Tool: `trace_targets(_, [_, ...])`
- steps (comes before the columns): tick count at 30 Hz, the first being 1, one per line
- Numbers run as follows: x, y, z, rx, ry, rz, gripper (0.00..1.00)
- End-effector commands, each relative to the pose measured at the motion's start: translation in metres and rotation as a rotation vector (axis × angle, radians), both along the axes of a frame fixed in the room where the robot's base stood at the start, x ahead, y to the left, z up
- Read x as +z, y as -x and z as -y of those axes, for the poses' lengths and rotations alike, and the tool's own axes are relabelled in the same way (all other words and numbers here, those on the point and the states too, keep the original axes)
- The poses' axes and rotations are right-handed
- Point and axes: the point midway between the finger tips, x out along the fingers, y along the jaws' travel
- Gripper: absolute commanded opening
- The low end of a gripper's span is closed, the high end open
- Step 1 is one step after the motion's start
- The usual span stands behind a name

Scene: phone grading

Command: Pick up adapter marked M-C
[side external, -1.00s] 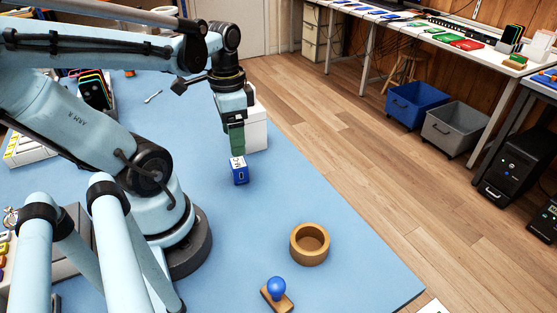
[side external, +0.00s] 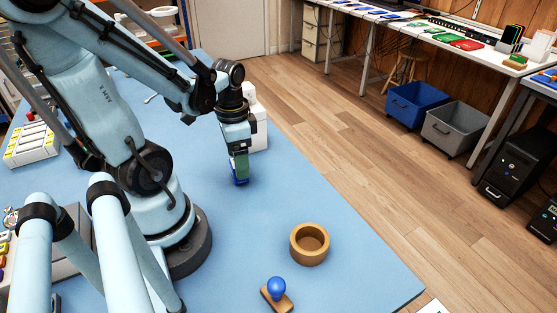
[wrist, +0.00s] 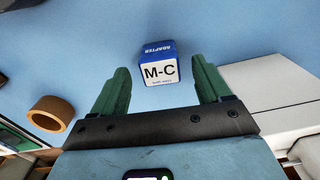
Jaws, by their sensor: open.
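The adapter (wrist: 160,68) is a small box with blue sides and a white face marked M-C. In the wrist view it lies ahead of and between the two green fingers of my gripper (wrist: 162,85), with a visible gap on each side. In the side external view the adapter (side external: 240,182) stands on the blue mat, its upper part hidden behind my gripper (side external: 239,175). My gripper is open and points down at the adapter. Nothing is held. Whether the fingertips reach down past the adapter's top cannot be told.
A white box-shaped object (side external: 258,128) stands close behind my gripper. A round wooden bowl (side external: 310,244) and a blue-knobbed stamp (side external: 277,290) are on the mat (side external: 350,270) nearer the front. The mat between the adapter and the bowl is clear.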

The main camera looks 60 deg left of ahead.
Motion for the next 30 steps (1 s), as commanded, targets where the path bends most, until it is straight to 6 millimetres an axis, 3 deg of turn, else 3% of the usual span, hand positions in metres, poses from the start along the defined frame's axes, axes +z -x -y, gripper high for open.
trace_targets(9, [-0.021, -0.001, 0.0, -0.001, 0.001, 0.002, 0.77])
trace_targets(20, [-0.024, 0.0, 0.0, -0.001, 0.001, 0.003, 0.77])
trace_targets(30, [-0.024, 0.0, 0.0, -0.001, 0.001, 0.002, 0.24])
